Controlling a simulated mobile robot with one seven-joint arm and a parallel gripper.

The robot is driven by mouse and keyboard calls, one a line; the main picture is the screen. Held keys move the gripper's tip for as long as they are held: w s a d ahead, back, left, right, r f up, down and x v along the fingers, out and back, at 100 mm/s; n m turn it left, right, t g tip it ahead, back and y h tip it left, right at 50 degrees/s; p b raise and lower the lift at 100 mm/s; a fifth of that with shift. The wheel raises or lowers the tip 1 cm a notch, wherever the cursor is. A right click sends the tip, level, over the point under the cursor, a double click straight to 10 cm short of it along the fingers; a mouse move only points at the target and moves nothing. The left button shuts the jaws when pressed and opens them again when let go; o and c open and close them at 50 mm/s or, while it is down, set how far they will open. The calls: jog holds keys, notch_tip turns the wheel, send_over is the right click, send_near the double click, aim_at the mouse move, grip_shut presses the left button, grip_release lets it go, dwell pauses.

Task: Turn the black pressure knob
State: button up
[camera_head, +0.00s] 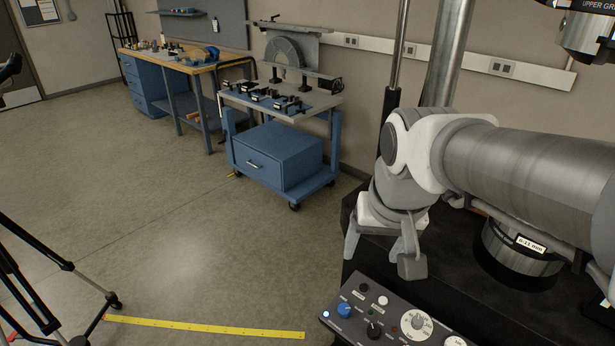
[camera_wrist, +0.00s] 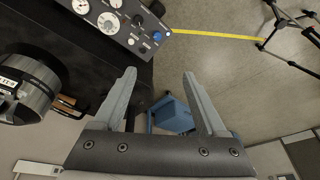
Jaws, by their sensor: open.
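The black pressure knob (camera_head: 374,330) is on the dark control panel (camera_head: 345,333) at the bottom of the head view, right of and below a blue knob (camera_head: 344,310). In the wrist view, the black knob (camera_wrist: 138,20) sits near the top, left of the blue knob (camera_wrist: 157,36). My gripper (camera_head: 381,255) hangs over the dark machine table, behind the panel and apart from the knob. In the wrist view, its two fingers (camera_wrist: 159,73) are wide apart with nothing between them. The panel's lower edge is cut off in the head view.
Round gauges (camera_head: 415,325) and small black and white buttons sit beside the knob. A metal cylinder (camera_head: 520,250) stands on the machine right of my gripper. A blue cart (camera_head: 277,157), workbench, tripod and yellow floor tape are farther off. The floor left of the machine is largely clear.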

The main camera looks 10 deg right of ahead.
aim_at(374, 330)
jog(key=w+d+f+m+g+b, duration=0.1)
jog(key=w+d+f+m+b, duration=0.15)
jog(key=f, duration=0.45)
jog(key=w+d+f+m+g+b, duration=0.1)
jog(key=w+d+f+g+b, duration=0.2)
jog(key=f, duration=0.4)
jog(key=w+d+f+m+b, duration=0.2)
jog(key=w+f+b, duration=0.15)
jog(key=f, duration=0.45)
jog(key=f+b, duration=0.1)
jog(key=f, duration=0.4)
jog(key=s+f+b, duration=0.1)
jog(key=f, duration=0.5)
jog(key=f+b, duration=0.2)
jog(key=f, duration=0.3)
jog(key=shift+s+d+f, duration=0.2)
jog(key=shift+d+f, duration=0.15)
jog(key=shift+f, duration=0.05)
grip_shut()
